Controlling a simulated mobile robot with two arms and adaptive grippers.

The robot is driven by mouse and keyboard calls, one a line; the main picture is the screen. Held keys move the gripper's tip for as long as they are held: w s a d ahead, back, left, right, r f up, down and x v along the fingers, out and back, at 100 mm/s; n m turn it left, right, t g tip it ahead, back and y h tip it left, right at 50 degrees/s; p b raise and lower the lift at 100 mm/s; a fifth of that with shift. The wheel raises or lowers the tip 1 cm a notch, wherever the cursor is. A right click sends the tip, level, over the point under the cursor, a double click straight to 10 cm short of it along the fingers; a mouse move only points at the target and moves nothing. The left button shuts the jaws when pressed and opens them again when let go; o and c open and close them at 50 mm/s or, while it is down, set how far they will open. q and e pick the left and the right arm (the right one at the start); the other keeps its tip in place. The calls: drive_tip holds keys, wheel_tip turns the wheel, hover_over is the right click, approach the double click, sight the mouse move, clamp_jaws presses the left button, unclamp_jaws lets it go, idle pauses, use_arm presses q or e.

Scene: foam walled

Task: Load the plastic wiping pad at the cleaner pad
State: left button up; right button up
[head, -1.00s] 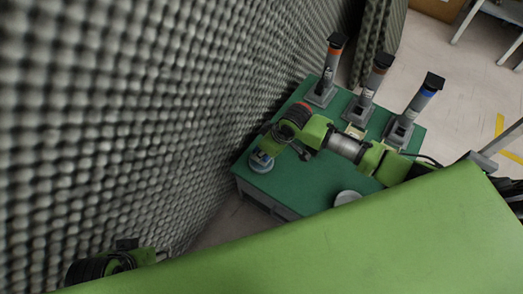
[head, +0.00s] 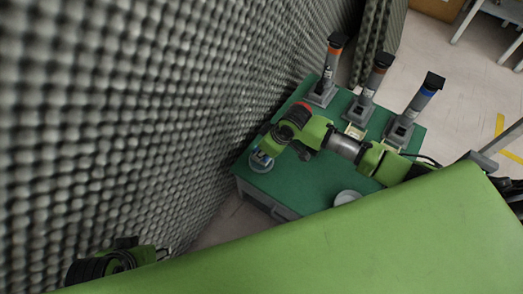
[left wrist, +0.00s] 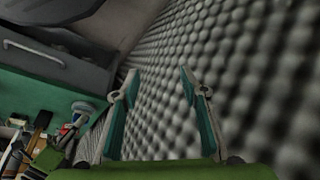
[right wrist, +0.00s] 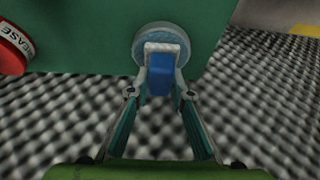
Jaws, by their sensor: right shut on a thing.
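The small block-shaped piece, white on top with a blue face (right wrist: 160,80), is the likely wiping pad. My right gripper (right wrist: 162,66) is shut on it. A round pale blue-grey disc (right wrist: 150,36), likely the cleaner pad, is directly behind the piece at the green table's edge. I cannot tell whether the piece touches it. In the head view the disc (head: 261,167) is at the table's near left corner, under my right gripper. My left gripper (left wrist: 159,75) is open and empty beside the foam wall, away from the table.
The green table (head: 310,185) stands against the grey foam wall (head: 130,110). Three dispensers (head: 366,90) with orange, red and blue bands stand at its back. A round pale lid (head: 346,198) lies near the front edge. A red grease tin (right wrist: 12,48) is left of the disc.

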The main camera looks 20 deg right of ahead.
use_arm(q)
drive_tip(key=shift+w+d+r+t, duration=0.1)
drive_tip(key=shift+w+d+t, duration=0.05)
drive_tip(key=shift+w, duration=0.25)
drive_tip(key=shift+w+d+r+t, duration=0.1)
drive_tip(key=shift+w+t, duration=0.05)
drive_tip(key=shift+w, duration=0.25)
use_arm(e)
drive_tip(key=shift+f, duration=0.35)
use_arm(q)
drive_tip(key=shift+s+a+g+p, duration=0.15)
drive_tip(key=shift+s+a+g, duration=0.1)
drive_tip(key=shift+s, duration=0.35)
drive_tip(key=shift+s+a+g+p, duration=0.15)
drive_tip(key=shift+s+g, duration=0.1)
drive_tip(key=shift+s, duration=0.35)
use_arm(e)
drive_tip(key=shift+s+f, duration=0.1)
idle(3.2)
